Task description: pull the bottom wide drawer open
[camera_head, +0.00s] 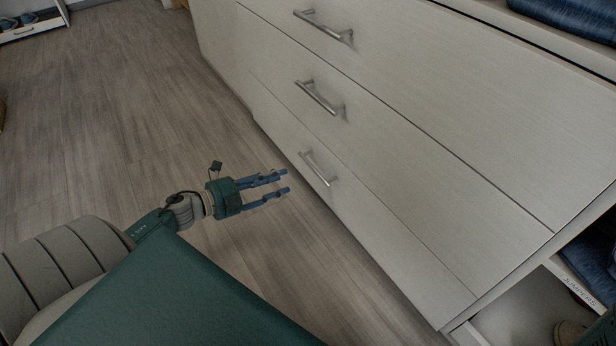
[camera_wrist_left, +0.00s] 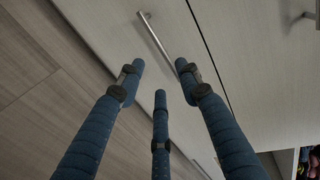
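The bottom wide drawer (camera_head: 370,218) is the lowest of three wide white drawer fronts, and its front lies flush with the cabinet. Its silver bar handle (camera_head: 317,169) runs at a slant in the head view. My left gripper (camera_head: 287,181) has blue fingers that are spread apart and empty, pointing right toward this handle from a short distance. In the left wrist view the handle (camera_wrist_left: 155,36) shows beyond the fingertips, not between them. My right gripper is not in view.
The middle drawer handle (camera_head: 317,97) and top drawer handle (camera_head: 324,27) stick out above. Open cubbies with folded dark blue clothes (camera_head: 590,255) are at the right. The wooden floor (camera_head: 110,120) left of the cabinet is clear.

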